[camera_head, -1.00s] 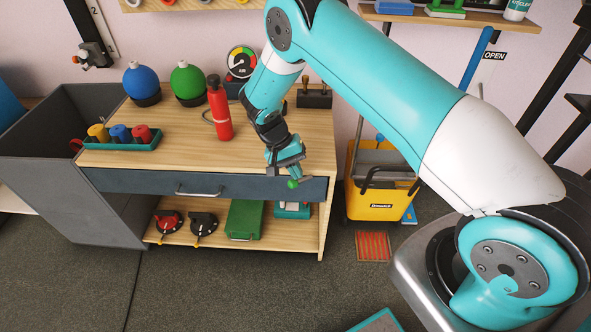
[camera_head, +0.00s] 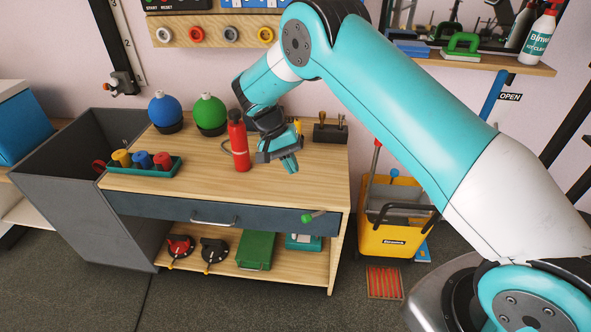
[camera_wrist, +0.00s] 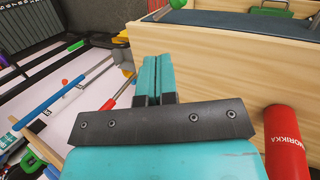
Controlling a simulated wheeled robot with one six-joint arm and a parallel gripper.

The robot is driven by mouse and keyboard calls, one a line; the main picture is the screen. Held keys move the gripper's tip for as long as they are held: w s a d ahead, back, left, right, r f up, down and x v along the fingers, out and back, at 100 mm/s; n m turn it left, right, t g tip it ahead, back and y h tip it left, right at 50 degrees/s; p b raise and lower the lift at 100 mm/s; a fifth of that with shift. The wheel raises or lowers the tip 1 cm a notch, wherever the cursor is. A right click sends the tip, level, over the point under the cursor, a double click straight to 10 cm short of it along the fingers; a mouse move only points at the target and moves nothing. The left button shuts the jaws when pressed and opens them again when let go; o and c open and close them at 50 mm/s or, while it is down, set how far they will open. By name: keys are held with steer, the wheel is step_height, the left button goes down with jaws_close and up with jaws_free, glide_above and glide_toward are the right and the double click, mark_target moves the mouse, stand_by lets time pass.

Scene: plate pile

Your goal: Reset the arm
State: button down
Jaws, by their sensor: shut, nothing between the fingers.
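The red bottle (camera_head: 238,142) stands on the bench just left of my gripper. It also shows at the right edge of the wrist view (camera_wrist: 287,145).
A green-knobbed lever (camera_head: 307,217) sits at the drawer front (camera_head: 150,207), below my gripper. Blue (camera_head: 164,110) and green (camera_head: 210,113) round vessels and a teal tray (camera_head: 165,170) are on the bench. A yellow bucket (camera_head: 385,240) stands right. The floor in front is clear.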

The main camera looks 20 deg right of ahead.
stand_by(0.3)
steer(key=s+a+r+n+t+y+p, duration=0.25)
steer(key=s+r, duration=0.35)
steer(key=r, duration=0.5)
steer(key=s+a+r+n+t+y+p, duration=0.1)
steer(key=s+r+n+p, duration=0.3)
steer(key=r, duration=0.8)
steer(key=s+a+r+n+y, duration=0.1)
steer(key=s+r+n, duration=0.1)
steer(key=s, duration=0.5)
steer(key=s+a+r+n+y+p, duration=0.1)
steer(key=s+r+y, duration=0.1)
steer(key=s+r, duration=0.2)
steer(key=s+a+r+n+y+p, duration=0.1)
steer(key=s+a+r+n, duration=0.1)
steer(key=s, duration=0.8)
steer(key=shift+s+r+n+t, duration=0.15)
steer(key=shift+r+n+t, duration=0.2)
steer(key=shift+r, duration=0.1)
steer(key=shift+a, duration=0.1)
